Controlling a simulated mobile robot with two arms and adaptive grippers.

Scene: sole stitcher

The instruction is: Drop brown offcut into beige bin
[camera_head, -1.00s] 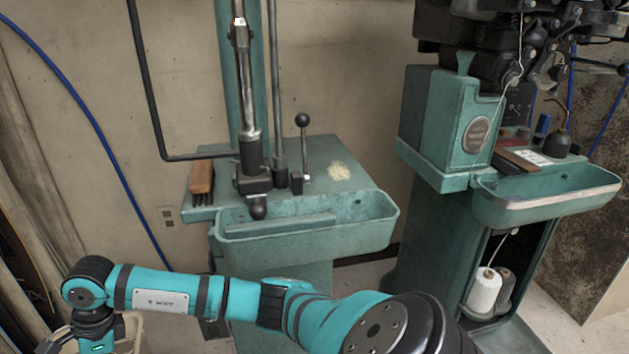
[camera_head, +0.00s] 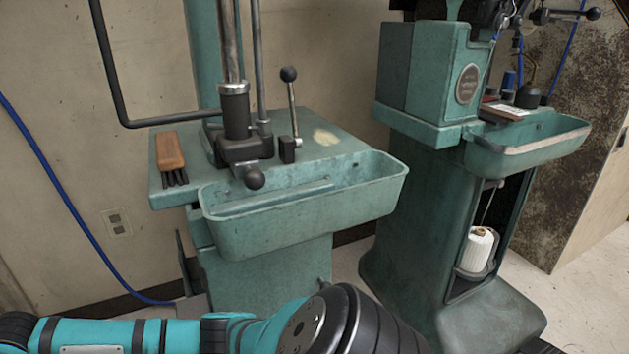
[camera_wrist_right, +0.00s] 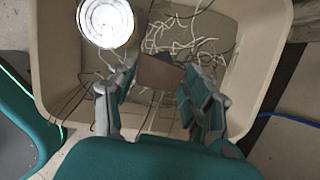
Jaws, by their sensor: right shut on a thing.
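In the right wrist view the brown offcut (camera_wrist_right: 157,72) sits between the fingers of my right gripper (camera_wrist_right: 157,84). The gripper is shut on it. The beige bin (camera_wrist_right: 268,62) lies below and around the offcut in that view, with its open top facing the camera. The offcut appears over the bin's inside; how high it is cannot be told. In the head view one of my arms crosses the bottom edge, with its gripper out of frame. My left gripper is not in view.
Pale thread scraps (camera_wrist_right: 192,45) and a bright round object (camera_wrist_right: 106,22) show within the bin's outline. In the head view stand a green machine with a trough (camera_head: 310,210), a wooden brush (camera_head: 170,152) on its top, and a second green machine (camera_head: 430,75).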

